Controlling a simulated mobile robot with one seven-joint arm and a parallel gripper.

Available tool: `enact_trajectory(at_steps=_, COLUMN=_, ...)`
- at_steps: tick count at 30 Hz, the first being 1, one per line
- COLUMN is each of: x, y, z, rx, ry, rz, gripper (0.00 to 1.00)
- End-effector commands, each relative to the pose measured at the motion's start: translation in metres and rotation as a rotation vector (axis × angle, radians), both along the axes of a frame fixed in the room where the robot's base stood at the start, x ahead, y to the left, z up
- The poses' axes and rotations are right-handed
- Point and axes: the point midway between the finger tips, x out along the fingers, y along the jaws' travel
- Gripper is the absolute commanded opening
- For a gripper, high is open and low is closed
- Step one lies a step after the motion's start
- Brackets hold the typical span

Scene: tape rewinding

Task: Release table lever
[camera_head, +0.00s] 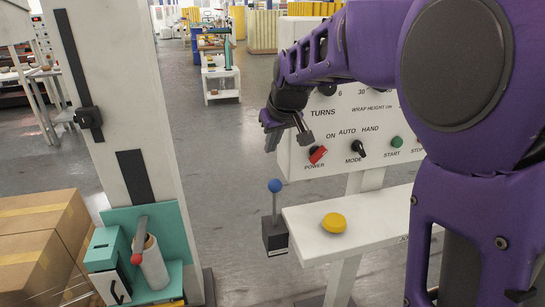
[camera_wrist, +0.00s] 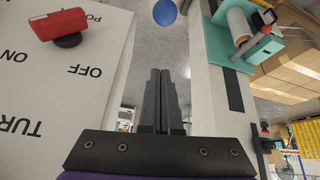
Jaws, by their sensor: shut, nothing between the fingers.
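The table lever is a thin rod with a blue ball knob (camera_head: 275,185) on a dark box (camera_head: 275,237) at the left end of the white table (camera_head: 370,220). The rod stands nearly upright. The blue knob also shows at the top edge of the wrist view (camera_wrist: 165,11). My gripper (camera_head: 271,143) points down above the knob, beside the control panel, with a gap between them. In the wrist view the two dark fingers (camera_wrist: 160,72) lie together, shut and empty. They do not touch the knob.
The control panel (camera_head: 325,170) with a red power switch (camera_head: 317,154) stands close right of my gripper. A yellow button (camera_head: 333,223) sits on the table. A white column (camera_head: 125,100) with a teal film carriage (camera_head: 160,250) stands left. Cardboard boxes (camera_head: 30,260) are at lower left.

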Motion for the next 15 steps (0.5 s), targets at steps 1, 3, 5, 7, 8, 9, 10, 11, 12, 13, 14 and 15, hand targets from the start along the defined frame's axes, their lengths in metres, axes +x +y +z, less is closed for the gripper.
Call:
enact_trajectory(at_steps=1, x=0.003, y=0.002, z=-0.008, rx=-0.001, ry=0.003, rz=0.0, gripper=0.0)
enact_trajectory(at_steps=3, x=0.009, y=0.004, z=-0.019, rx=-0.001, ry=0.003, rz=0.0, gripper=0.0)
enact_trajectory(at_steps=5, x=0.014, y=0.006, z=-0.03, rx=-0.001, ry=0.004, rz=0.0, gripper=0.0)
enact_trajectory(at_steps=7, x=0.022, y=0.01, z=-0.043, rx=-0.002, ry=0.004, rz=0.001, gripper=0.0)
enact_trajectory(at_steps=8, x=0.025, y=0.011, z=-0.049, rx=-0.001, ry=0.003, rz=0.001, gripper=0.0)
enact_trajectory(at_steps=9, x=0.029, y=0.013, z=-0.057, rx=-0.002, ry=0.004, rz=0.001, gripper=0.0)
enact_trajectory(at_steps=10, x=0.032, y=0.014, z=-0.062, rx=-0.002, ry=0.004, rz=0.002, gripper=0.0)
enact_trajectory(at_steps=11, x=0.035, y=0.016, z=-0.068, rx=-0.002, ry=0.004, rz=0.002, gripper=0.0)
enact_trajectory(at_steps=12, x=0.039, y=0.017, z=-0.075, rx=-0.001, ry=0.003, rz=0.001, gripper=0.0)
enact_trajectory(at_steps=13, x=0.042, y=0.018, z=-0.08, rx=-0.001, ry=0.003, rz=0.001, gripper=0.0)
enact_trajectory(at_steps=14, x=0.044, y=0.019, z=-0.085, rx=-0.001, ry=0.002, rz=0.0, gripper=0.0)
enact_trajectory(at_steps=15, x=0.035, y=0.014, z=-0.081, rx=0.001, ry=-0.002, rz=-0.001, gripper=0.0)
